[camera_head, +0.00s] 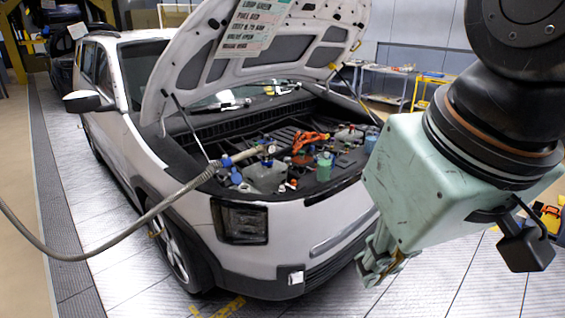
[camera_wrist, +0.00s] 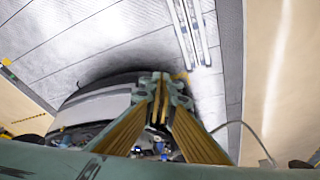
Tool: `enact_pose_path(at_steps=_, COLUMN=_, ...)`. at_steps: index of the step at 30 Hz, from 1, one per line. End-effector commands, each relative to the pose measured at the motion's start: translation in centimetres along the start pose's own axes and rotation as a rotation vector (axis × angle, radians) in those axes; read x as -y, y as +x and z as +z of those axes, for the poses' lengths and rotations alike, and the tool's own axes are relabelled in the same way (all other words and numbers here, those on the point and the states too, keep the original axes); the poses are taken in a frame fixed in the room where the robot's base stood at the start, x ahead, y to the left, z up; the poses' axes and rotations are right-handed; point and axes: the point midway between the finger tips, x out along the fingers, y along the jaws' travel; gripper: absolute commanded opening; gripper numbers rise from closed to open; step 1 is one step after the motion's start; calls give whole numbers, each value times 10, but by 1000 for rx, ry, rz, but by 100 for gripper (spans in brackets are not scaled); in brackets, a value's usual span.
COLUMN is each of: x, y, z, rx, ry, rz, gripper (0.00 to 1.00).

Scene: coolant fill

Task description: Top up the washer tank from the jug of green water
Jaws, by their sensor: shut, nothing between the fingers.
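My gripper (camera_head: 380,265) hangs in front of the car's front bumper at the right, apart from it. In the wrist view its two fingers (camera_wrist: 160,88) meet at the tips, shut and empty. The car's hood is up and the engine bay (camera_head: 290,155) is open. A pale translucent tank (camera_head: 265,176) sits at the front of the bay, near blue-capped parts. A small green container (camera_head: 324,167) stands to its right; I cannot tell whether it is the jug. Which tank is the washer tank is unclear at this size.
A grey hose (camera_head: 150,228) runs from the left edge into the bay. A written card (camera_head: 257,25) hangs on the raised hood (camera_head: 190,70). A thin prop stands at the bay's left. Tables (camera_head: 385,80) stand behind the car. Floor in front of the bumper is clear.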

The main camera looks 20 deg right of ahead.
Motion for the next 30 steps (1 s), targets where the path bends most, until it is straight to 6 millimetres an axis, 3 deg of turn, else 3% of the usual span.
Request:
enact_pose_path(at_steps=5, x=0, y=0, z=0, rx=0, ry=0, rz=0, gripper=2)
enact_pose_path(at_steps=21, x=0, y=0, z=0, rx=0, ry=0, rz=0, gripper=51)
enact_pose_path(at_steps=30, x=0, y=0, z=0, rx=0, ry=1, rz=-1, gripper=51)
